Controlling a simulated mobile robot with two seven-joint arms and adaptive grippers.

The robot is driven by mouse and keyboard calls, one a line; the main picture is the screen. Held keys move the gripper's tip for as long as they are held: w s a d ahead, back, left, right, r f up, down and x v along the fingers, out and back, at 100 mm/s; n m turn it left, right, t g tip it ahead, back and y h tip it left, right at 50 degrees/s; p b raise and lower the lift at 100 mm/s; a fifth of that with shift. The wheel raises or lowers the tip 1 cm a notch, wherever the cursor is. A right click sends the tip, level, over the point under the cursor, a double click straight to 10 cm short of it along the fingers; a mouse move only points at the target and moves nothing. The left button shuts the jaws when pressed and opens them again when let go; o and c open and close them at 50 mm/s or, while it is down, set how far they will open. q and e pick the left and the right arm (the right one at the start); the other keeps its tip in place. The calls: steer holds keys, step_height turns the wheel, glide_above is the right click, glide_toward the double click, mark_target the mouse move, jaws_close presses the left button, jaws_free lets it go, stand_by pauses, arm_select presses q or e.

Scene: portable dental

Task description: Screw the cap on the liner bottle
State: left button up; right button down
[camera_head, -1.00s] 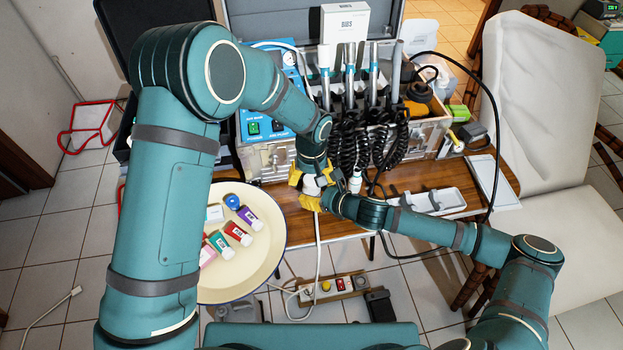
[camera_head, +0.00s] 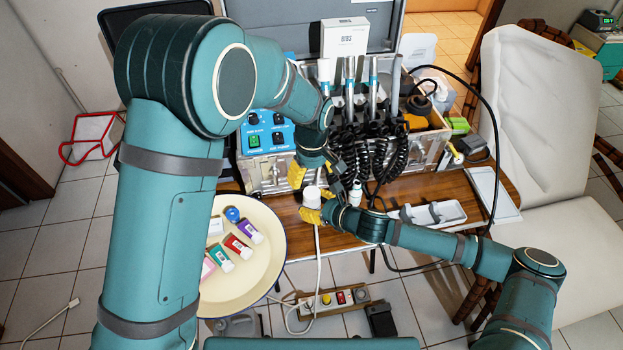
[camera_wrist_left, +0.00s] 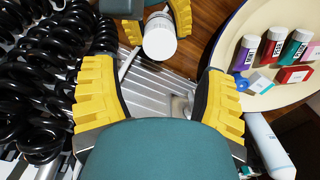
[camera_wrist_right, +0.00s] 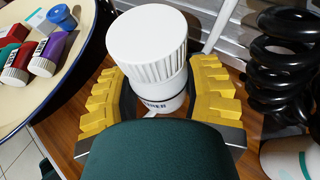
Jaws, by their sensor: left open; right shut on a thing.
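The liner bottle (camera_wrist_right: 165,103) is white, with part of its label showing, and stands between the yellow fingers of my right gripper (camera_head: 317,206), which is shut on it. A white ribbed cap (camera_wrist_right: 147,45) sits on the bottle top and looks slightly tilted and off-centre in the right wrist view. I cannot tell how far it is threaded. The cap also shows in the head view (camera_head: 312,193) and the left wrist view (camera_wrist_left: 160,38). My left gripper (camera_head: 314,176) is open and empty, just above and behind the cap, apart from it.
A cream round tray (camera_head: 225,288) with several small coloured bottles lies to the left. Black coiled hoses (camera_head: 375,150) hang from the dental unit close to my left gripper. A white tray (camera_head: 440,213) lies on the wooden table at right.

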mark_target(312, 192)
arm_select(q)
steer(key=shift+r, duration=0.15)
steer(key=shift+f, duration=4.05)
jaws_close()
steer(key=m, duration=0.6)
